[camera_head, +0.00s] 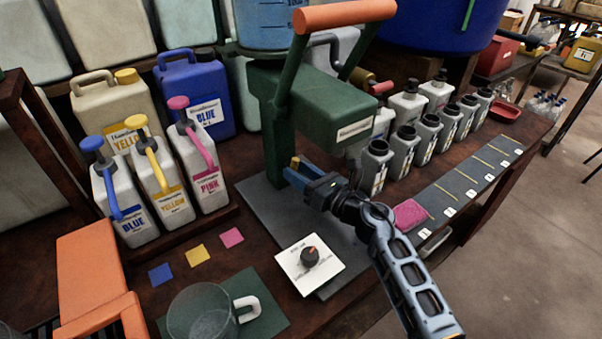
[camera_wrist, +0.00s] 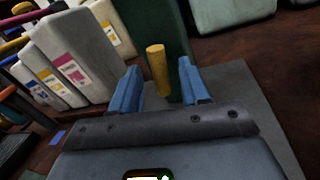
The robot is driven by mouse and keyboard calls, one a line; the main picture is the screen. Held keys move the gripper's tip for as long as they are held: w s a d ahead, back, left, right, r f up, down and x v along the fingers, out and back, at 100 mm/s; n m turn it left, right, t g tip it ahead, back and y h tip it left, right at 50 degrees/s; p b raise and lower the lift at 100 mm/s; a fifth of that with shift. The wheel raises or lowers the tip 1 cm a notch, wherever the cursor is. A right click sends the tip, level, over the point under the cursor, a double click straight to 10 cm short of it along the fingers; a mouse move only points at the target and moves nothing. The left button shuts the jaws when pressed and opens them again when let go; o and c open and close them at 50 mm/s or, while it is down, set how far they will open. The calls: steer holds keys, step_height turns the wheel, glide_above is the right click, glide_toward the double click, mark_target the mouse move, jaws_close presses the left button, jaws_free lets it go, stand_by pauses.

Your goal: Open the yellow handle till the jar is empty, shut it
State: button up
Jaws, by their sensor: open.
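A yellow handle (camera_wrist: 158,72), a short upright cylinder, stands between the two blue fingers of my open gripper (camera_wrist: 160,76) in the wrist view. No clear contact shows there. A clear mug (camera_head: 203,315) with a white handle stands on a green mat at the front.
An orange lever (camera_head: 345,14) rises over the green machine body (camera_head: 335,108). Blue, yellow and pink pump bottles (camera_head: 165,187) stand at left. A white dial plate (camera_head: 308,264) lies in front. Several grey bottles (camera_head: 401,152) line the right side. An orange block (camera_head: 92,265) is at front left.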

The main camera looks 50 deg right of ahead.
steer(key=s, duration=0.5)
steer(key=s+b, duration=0.1)
steer(key=s, duration=0.1)
steer(key=shift+s+a+f, duration=0.15)
steer(key=shift+s+a, duration=0.2)
steer(key=shift+s, duration=0.05)
stand_by(0.4)
